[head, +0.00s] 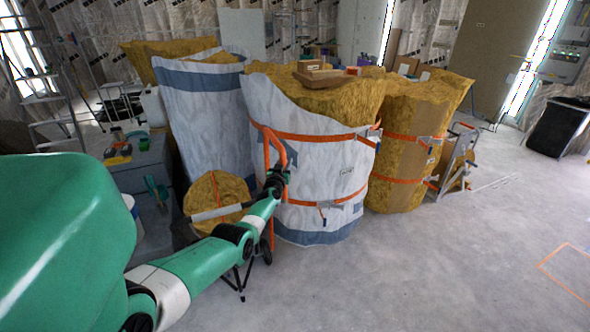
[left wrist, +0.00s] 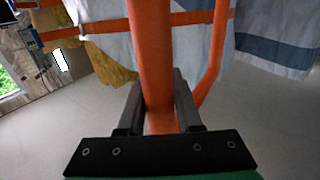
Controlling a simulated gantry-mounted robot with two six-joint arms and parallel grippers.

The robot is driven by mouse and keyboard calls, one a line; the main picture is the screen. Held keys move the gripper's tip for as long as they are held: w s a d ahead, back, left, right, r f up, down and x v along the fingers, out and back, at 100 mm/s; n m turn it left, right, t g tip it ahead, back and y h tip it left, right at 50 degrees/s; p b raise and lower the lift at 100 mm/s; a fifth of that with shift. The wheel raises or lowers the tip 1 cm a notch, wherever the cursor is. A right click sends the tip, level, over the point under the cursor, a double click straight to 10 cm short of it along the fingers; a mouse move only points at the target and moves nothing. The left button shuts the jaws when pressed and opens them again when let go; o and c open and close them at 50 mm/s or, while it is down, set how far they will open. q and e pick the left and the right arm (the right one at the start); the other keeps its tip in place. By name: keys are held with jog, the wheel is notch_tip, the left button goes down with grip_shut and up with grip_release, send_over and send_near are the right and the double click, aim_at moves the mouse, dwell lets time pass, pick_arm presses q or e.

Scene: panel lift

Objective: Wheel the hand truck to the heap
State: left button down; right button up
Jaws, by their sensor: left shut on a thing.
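The orange hand truck (head: 282,152) stands against the front of a white-wrapped insulation bundle. Its curved upper handle shows above my gripper, and a dark wheel shows low down near the floor. My left gripper (head: 276,180) is shut on the hand truck's orange tube. In the left wrist view the tube (left wrist: 150,50) passes upright between the two dark fingers. The heap may be the group of large yellow insulation bundles (head: 325,170), some wrapped in white sheet and strapped in orange; I cannot tell for sure. My right gripper is not in view.
A grey bench (head: 140,170) with tools stands left of the bundles. A small folding step (head: 455,160) leans at their right. A black bin (head: 560,127) stands at far right. Open concrete floor (head: 440,260) lies in front, with an orange outline (head: 568,270) marked on it.

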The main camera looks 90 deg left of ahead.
pick_arm(q)
jog(key=shift+s+a, duration=0.3)
jog(key=shift+a, duration=0.2)
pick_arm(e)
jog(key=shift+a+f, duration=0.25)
pick_arm(q)
jog(key=c, duration=1)
grip_release()
jog(key=shift+c, duration=0.2)
jog(key=o, duration=0.4)
jog(key=shift+s+a, duration=0.1)
jog(key=shift+a, duration=0.1)
jog(key=shift+o, duration=0.2)
jog(key=shift+d, duration=0.1)
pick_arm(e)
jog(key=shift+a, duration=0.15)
